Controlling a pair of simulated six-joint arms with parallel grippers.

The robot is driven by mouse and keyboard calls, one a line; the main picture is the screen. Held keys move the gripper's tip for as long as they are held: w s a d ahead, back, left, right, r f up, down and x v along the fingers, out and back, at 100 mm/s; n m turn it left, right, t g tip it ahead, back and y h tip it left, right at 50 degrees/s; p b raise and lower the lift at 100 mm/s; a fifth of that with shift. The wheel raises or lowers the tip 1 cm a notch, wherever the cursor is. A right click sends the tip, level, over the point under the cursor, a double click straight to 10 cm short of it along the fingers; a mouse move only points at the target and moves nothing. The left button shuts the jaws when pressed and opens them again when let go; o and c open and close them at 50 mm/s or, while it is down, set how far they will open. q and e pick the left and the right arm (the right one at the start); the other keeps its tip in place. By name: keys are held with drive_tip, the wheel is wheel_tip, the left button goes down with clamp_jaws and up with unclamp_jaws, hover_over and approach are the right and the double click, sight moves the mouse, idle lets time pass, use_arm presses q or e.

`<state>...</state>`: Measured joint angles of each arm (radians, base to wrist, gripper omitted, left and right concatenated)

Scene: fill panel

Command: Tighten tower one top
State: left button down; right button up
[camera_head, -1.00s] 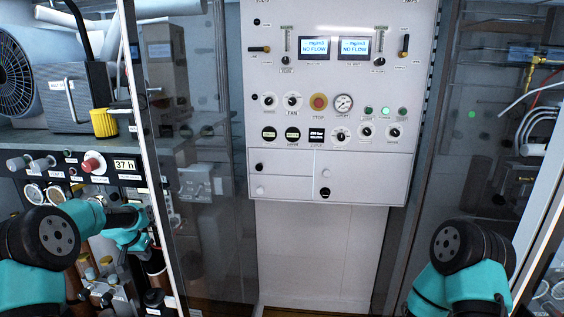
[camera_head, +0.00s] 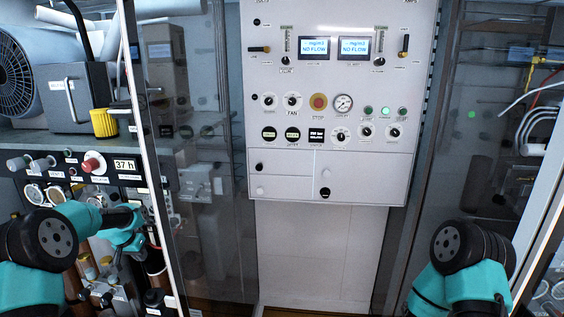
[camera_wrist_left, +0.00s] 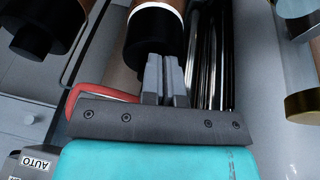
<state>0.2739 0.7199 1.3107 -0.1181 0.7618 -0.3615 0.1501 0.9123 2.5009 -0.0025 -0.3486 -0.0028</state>
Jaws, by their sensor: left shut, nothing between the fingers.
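In the left wrist view, a black cap (camera_wrist_left: 150,35) sits on the end of a copper-coloured cylinder. My left gripper (camera_wrist_left: 164,64) is shut and empty, its fingertips at the lower edge of this cap. I cannot tell whether they touch it. A second black cap (camera_wrist_left: 45,30) is at the upper left. In the head view, my left wrist (camera_head: 125,235) is in front of the left panel, by the cabinet's edge post, and its fingertips are hard to make out. No label shows which cylinder is tower one. My right arm shows at the lower right, without its gripper.
A red tube (camera_wrist_left: 88,92) runs close beside the fingers in the left wrist view. A brass-rimmed cylinder (camera_wrist_left: 303,104) is at the right. In the head view, the left panel has a red button (camera_head: 92,164) and gauges. The white control panel (camera_head: 290,225) stands centrally.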

use_arm(q)
drive_tip(key=shift+a+f, duration=0.4)
drive_tip(key=shift+f, duration=0.2)
drive_tip(key=shift+s+a+f, duration=0.15)
drive_tip(key=shift+s, duration=0.2)
idle(0.5)
wheel_tip(320, 180, up, 7)
drive_tip(key=shift+a+f, duration=0.2)
drive_tip(key=shift+a, duration=0.2)
idle(0.3)
drive_tip(key=shift+w+d+r, duration=0.1)
drive_tip(key=shift+d+r, duration=0.3)
drive_tip(key=shift+d, duration=0.25)
drive_tip(key=shift+d+r, duration=0.4)
drive_tip(key=shift+d, duration=0.2)
